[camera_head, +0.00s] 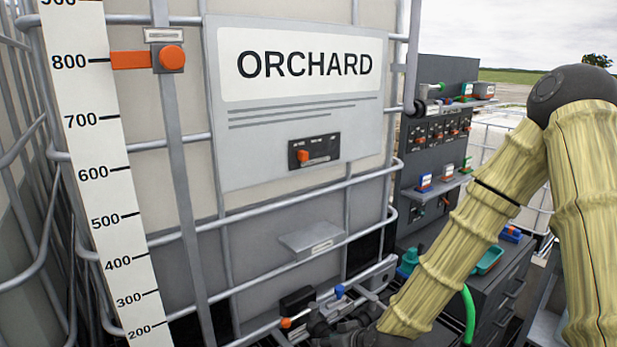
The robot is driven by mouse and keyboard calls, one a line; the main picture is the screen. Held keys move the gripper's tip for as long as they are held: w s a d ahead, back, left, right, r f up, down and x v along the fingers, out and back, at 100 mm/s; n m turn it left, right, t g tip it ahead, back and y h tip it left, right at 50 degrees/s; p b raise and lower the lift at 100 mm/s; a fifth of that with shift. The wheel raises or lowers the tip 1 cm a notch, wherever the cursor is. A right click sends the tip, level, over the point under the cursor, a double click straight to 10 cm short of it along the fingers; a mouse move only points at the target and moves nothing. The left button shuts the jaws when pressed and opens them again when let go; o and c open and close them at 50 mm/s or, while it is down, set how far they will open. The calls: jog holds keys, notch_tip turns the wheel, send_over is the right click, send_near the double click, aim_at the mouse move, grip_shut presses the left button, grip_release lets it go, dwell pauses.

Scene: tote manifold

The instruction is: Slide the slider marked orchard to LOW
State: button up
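A large plate (300,185) reading ORCHARD is fixed to a caged white tote. On its lower part is a small dark panel (330,143) with an orange slider knob (302,156) at the left end of its slot. The panel's small lettering is too small to read. An orange pointer knob (172,57) sits on an upright rail at about 800 on the white scale (85,150). My gripper (335,328) is low at the bottom edge, well below the dark panel and apart from it. Its fingers are partly cut off and unclear.
Cage bars (290,193) cross the tote's front, and a small grey ledge (311,240) juts out below the plate. A dark valve with an orange end (287,322) is near my gripper. A dark rack (425,190) with switches and shelves stands right. Space before the plate looks clear.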

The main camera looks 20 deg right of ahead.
jog(key=w+d+r+n+t+y+p, duration=0.1)
jog(key=w+r+t, duration=0.15)
jog(key=r, duration=0.85)
jog(key=w+d+r+t, duration=0.15)
jog(key=w+r, duration=0.25)
jog(key=r, duration=0.6)
jog(key=n+t+y+p, duration=0.1)
jog(key=n+t+y, duration=0.1)
jog(key=t, duration=0.3)
send_near(306, 156)
jog(key=shift+p+x, duration=0.9)
jog(key=shift+x, duration=3.5)
grip_shut()
